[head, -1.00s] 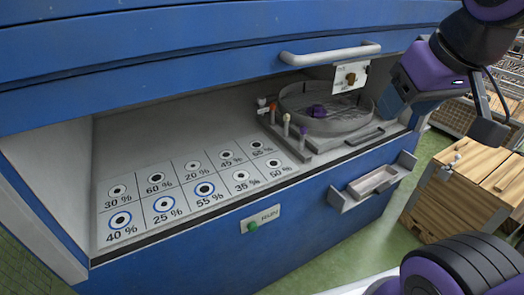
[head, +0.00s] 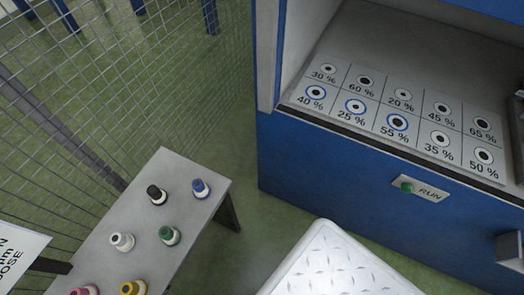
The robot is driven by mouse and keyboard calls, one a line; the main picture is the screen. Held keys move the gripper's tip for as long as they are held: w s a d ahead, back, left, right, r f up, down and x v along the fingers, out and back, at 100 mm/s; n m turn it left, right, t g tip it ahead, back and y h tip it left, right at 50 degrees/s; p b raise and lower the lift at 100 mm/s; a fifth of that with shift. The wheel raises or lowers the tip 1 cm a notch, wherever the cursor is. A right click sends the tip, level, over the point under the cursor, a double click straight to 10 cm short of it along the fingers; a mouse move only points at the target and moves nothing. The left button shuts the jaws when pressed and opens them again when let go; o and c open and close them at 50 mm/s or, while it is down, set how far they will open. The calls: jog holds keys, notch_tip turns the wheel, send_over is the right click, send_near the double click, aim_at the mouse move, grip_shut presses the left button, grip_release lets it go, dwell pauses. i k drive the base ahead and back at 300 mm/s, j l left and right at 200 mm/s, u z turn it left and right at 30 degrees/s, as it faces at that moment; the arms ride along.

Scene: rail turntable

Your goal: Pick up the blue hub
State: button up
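The blue hub (head: 201,189) stands upright at the far right corner of a small grey side table (head: 189,234). It looks like a small spool with a blue top and a pale band. A black hub (head: 156,195) stands to its left and a green hub (head: 169,236) stands nearer. A white hub (head: 121,242), a yellow hub (head: 133,288) and a pink hub (head: 84,291) stand further toward the near end. The last two are cut by the frame edge. My gripper is out of view now.
A wire mesh fence (head: 130,90) runs behind and left of the table. The blue cabinet (head: 350,185) with a percent-marked card (head: 415,104) and green RUN button (head: 407,187) stands right. Green floor (head: 240,250) lies between table and cabinet. A sign is at lower left.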

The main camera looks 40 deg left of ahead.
aim_at(201, 191)
jog(key=u, duration=2.3)
